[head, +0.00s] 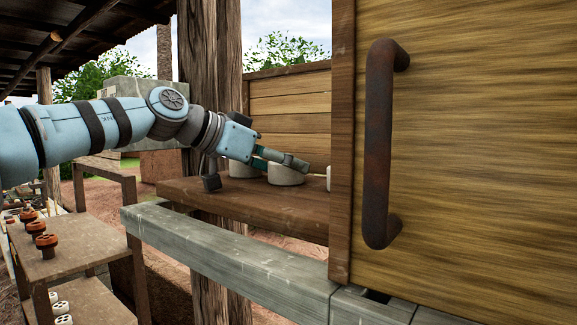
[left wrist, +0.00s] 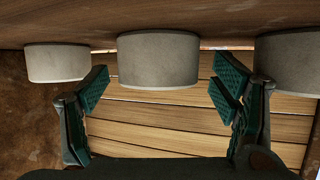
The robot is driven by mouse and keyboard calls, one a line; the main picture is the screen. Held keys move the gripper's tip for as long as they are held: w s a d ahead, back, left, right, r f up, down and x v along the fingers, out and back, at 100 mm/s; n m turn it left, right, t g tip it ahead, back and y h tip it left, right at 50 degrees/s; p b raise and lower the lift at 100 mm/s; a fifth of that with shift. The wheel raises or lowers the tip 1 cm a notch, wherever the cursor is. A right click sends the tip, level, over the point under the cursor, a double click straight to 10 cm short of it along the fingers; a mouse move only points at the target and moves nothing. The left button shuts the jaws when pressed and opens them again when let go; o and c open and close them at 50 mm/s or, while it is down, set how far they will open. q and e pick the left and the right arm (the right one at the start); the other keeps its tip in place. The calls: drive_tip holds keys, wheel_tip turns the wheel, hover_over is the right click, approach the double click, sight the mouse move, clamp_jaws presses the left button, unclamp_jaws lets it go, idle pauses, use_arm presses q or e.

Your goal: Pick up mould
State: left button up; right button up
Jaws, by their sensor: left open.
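Several pale grey round moulds stand in a row on a brown wooden shelf (head: 250,203). The middle mould (head: 286,176) is beside the fingers of my left gripper (head: 283,161), which is open. Another mould (head: 243,170) stands to its left, partly behind the gripper, and a third (head: 328,178) is mostly hidden by the wooden panel. In the left wrist view the middle mould (left wrist: 158,60) sits between the two spread green-padded fingers, with a gap on each side. The other moulds (left wrist: 57,63) and (left wrist: 290,65) lie outside the fingers. My right gripper is out of view.
A large wooden door panel (head: 470,150) with a rusty handle (head: 380,145) fills the right side. A thick post (head: 208,60) stands behind my left arm. A grey beam (head: 230,262) runs in front of the shelf. Side tables (head: 75,245) with small orange parts (head: 46,241) are at left.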

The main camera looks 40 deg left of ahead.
use_arm(q)
drive_tip(key=shift+s, duration=0.4)
drive_tip(key=c, duration=1.4)
drive_tip(key=shift+c, duration=0.2)
